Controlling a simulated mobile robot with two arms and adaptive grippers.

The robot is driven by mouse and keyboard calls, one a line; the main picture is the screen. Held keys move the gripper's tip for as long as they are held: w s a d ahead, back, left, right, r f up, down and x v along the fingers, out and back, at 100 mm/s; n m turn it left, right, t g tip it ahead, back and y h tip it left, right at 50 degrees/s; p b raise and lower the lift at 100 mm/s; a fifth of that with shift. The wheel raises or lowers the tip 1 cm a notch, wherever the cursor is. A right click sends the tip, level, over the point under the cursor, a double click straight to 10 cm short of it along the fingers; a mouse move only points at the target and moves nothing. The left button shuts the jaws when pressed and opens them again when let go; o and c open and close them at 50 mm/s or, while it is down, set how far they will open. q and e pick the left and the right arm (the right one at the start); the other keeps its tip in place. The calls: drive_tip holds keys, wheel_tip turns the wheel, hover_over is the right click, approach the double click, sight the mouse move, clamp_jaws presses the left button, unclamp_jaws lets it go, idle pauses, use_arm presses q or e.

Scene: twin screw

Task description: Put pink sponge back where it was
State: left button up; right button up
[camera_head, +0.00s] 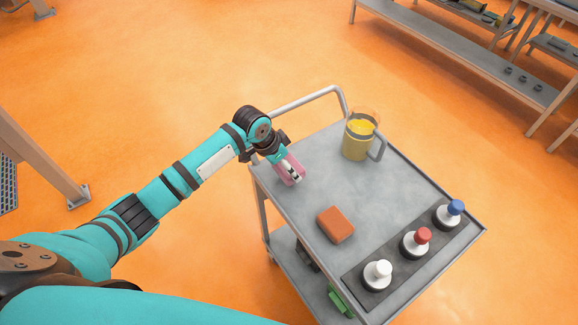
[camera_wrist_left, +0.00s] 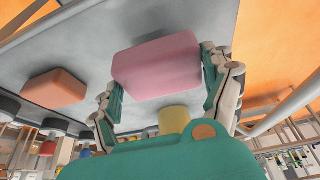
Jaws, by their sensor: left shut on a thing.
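The pink sponge (camera_head: 291,168) is at the cart's far left edge in the head view, partly hidden by my left gripper (camera_head: 290,172). In the left wrist view the pink sponge (camera_wrist_left: 157,66) sits between the two fingers of my left gripper (camera_wrist_left: 160,80), which is shut on it. It is close to the grey cart top (camera_head: 300,208); I cannot tell whether it touches it. My right gripper is in neither view.
An orange sponge (camera_head: 335,225) lies on the cart top nearer me. A yellow-filled pitcher (camera_head: 357,138) stands at the back. The middle is clear.

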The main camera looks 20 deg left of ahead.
use_arm(q)
drive_tip(key=shift+w+d, duration=0.15)
drive_tip(key=shift+w, duration=0.45)
drive_tip(key=shift+w+f, duration=0.1)
drive_tip(key=shift+f, duration=0.25)
wheel_tip(320, 180, down, 2)
drive_tip(key=shift+f+p, duration=0.15)
drive_tip(key=shift+p, duration=0.4)
drive_tip(key=shift+f, duration=0.3)
drive_tip(key=o, duration=0.9)
drive_tip(key=shift+f, duration=0.1)
drive_tip(key=shift+o, duration=0.4)
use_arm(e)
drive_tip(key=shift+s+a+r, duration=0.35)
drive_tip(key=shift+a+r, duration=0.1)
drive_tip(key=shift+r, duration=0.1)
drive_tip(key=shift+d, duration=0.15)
